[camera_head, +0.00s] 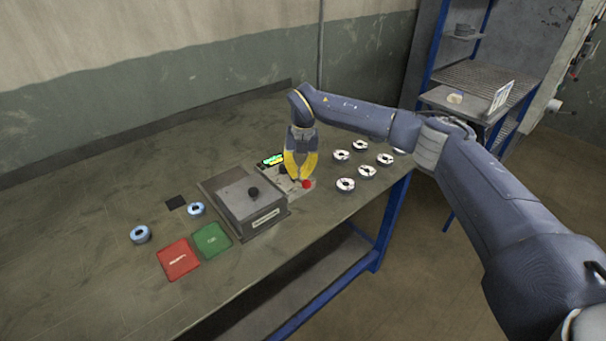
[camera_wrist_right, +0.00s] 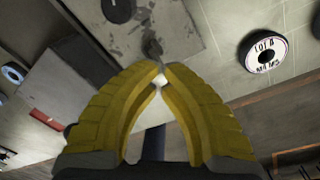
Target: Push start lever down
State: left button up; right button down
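A small control panel (camera_head: 296,191) with a lit green display (camera_head: 272,160) stands on the table. A red knob (camera_head: 306,184) sits at its right side, and a dark knob (camera_head: 283,170) sits near the display. My right gripper (camera_head: 299,179) points down over the panel, its yellow fingers beside the red knob. In the right wrist view its fingertips (camera_wrist_right: 161,69) come together, with nothing clearly held. A small dark stub (camera_wrist_right: 152,48) shows just beyond the tips; I cannot tell whether they touch it. Which part is the start lever is unclear. My left gripper is not in view.
A grey box (camera_head: 235,194) with a black knob stands left of the panel. Several white-faced discs (camera_head: 345,185) lie to the right. Two blue discs (camera_head: 140,234), a red tray (camera_head: 178,261) and a green tray (camera_head: 212,240) are at the left.

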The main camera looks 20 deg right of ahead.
jog(key=shift+w+a+r, duration=0.15)
jog(key=shift+w+r, duration=0.3)
jog(key=shift+r, duration=0.25)
jog(key=shift+w+a+r, duration=0.15)
jog(key=shift+w+r, duration=0.25)
jog(key=shift+r, duration=0.25)
jog(key=shift+w+a+r, duration=0.2)
jog(key=shift+w+r, duration=0.25)
jog(key=shift+r, duration=0.25)
jog(key=shift+w+a+r, duration=0.15)
jog(key=shift+w+r, duration=0.3)
jog(key=shift+r, duration=0.2)
jog(key=shift+w+a+r, duration=0.2)
jog(key=shift+w+r, duration=0.25)
jog(key=shift+r, duration=0.25)
